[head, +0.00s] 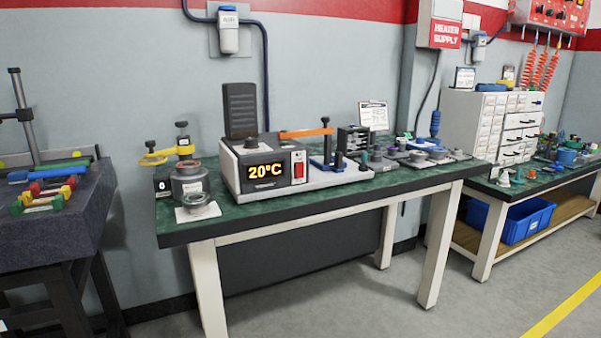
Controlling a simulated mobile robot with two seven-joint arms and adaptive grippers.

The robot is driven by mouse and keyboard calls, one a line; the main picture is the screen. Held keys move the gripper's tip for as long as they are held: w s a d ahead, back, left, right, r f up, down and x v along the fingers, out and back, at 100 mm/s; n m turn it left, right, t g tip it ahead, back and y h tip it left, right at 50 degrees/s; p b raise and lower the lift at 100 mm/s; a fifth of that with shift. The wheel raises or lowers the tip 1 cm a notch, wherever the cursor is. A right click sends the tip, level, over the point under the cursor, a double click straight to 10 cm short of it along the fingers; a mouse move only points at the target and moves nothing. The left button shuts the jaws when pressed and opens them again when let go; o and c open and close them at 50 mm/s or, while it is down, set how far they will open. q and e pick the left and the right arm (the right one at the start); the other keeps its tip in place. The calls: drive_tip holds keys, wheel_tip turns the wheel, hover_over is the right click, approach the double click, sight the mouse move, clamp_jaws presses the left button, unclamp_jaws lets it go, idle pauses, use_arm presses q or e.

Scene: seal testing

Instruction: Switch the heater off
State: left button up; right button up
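The heater (262,170) is a grey and white box with a black front panel, standing on the green-topped bench. Its display (265,171) reads 20°C in yellow digits. A red rocker switch (299,169) sits at the right end of its front; I cannot tell its position at this size. A black upright plate (240,110) rises behind the heater. Neither of my grippers shows in the head view.
The green bench (330,195) also holds a metal pot (188,184) left of the heater and small parts on the right. A dark granite table (60,215) stands left, a drawer cabinet (490,122) right. A heater supply box (440,25) hangs on the wall. Floor in front is clear.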

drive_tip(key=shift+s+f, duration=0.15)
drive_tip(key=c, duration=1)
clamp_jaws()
